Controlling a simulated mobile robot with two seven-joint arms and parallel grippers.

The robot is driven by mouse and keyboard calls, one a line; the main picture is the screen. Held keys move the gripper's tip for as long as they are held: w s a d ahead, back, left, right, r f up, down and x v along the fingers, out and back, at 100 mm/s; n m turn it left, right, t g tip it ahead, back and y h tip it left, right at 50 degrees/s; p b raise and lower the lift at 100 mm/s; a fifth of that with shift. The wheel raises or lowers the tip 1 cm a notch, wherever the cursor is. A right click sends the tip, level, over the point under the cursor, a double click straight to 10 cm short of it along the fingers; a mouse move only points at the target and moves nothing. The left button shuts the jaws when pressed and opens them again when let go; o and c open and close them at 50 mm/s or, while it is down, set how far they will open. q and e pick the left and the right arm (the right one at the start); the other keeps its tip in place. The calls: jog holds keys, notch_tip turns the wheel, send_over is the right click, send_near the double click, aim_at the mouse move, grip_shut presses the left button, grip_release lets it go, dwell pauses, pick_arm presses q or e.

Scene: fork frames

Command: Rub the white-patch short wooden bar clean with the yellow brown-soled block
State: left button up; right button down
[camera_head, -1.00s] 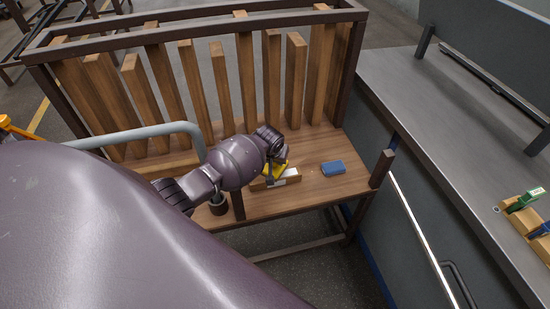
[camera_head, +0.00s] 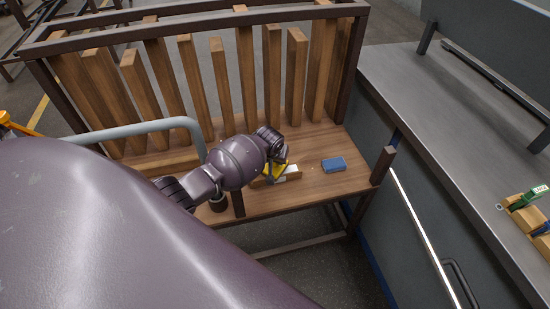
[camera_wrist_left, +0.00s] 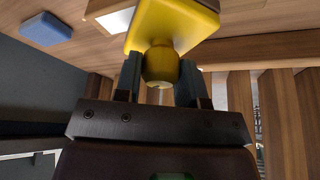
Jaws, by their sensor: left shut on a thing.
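The short wooden bar (camera_head: 262,182) lies on the wooden shelf of the rack, with a white patch (camera_head: 292,173) on its top near the right end. The patch also shows at the top of the left wrist view (camera_wrist_left: 116,20). My left gripper (camera_wrist_left: 160,80) is shut on the knob of the yellow block (camera_wrist_left: 175,25). In the head view the yellow block (camera_head: 279,169) is at the bar, beside the white patch; my gripper partly hides it. Its brown sole is not clearly visible, and I cannot tell whether it touches the bar. My right gripper is not in view.
A blue block (camera_head: 333,164) lies on the shelf to the right of the bar. Upright wooden slats (camera_head: 193,85) stand behind. A grey bench (camera_head: 450,110) with a wooden holder (camera_head: 528,215) stands to the right.

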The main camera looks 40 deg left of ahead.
pick_arm(q)
jog(key=shift+f, duration=0.3)
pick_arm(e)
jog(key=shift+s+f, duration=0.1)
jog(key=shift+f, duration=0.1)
pick_arm(q)
jog(key=shift+f, duration=0.25)
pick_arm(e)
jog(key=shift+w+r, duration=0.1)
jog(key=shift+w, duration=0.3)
pick_arm(q)
jog(key=shift+w+d, duration=0.1)
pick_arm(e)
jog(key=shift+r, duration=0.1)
pick_arm(q)
jog(key=shift+w+d+r, duration=0.1)
jog(key=shift+w+d, duration=0.1)
jog(key=shift+w, duration=0.05)
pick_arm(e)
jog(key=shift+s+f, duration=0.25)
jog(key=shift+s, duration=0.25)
pick_arm(q)
jog(key=shift+s+a, duration=0.1)
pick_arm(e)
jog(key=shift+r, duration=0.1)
